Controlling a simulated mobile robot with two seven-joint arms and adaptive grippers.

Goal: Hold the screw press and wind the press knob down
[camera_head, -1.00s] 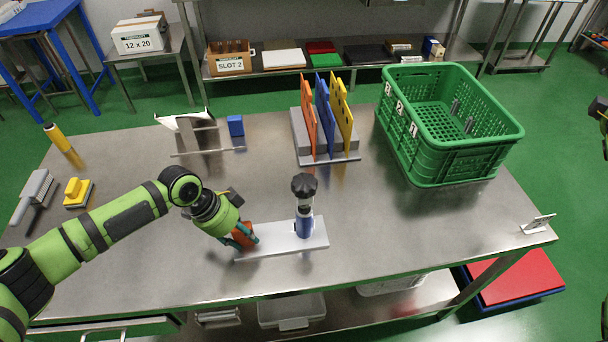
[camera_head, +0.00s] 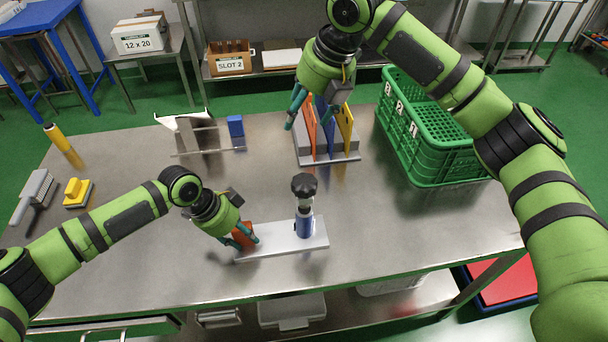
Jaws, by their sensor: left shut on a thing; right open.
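The screw press stands on the steel table, with a pale flat base plate (camera_head: 280,242), a blue-and-silver upright (camera_head: 304,223) and a black press knob (camera_head: 304,184) on top. An orange-red block (camera_head: 244,234) sits at the left end of the base. My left gripper (camera_head: 240,240) is shut on this orange-red block. My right gripper (camera_head: 292,112) is open and empty, above and behind the knob, in front of the upright boards. It is well apart from the knob.
Orange, blue and yellow boards (camera_head: 345,125) stand in a grey rack behind the press. A green crate (camera_head: 430,160) is at the back right, partly hidden by my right arm. The table right of the press is clear.

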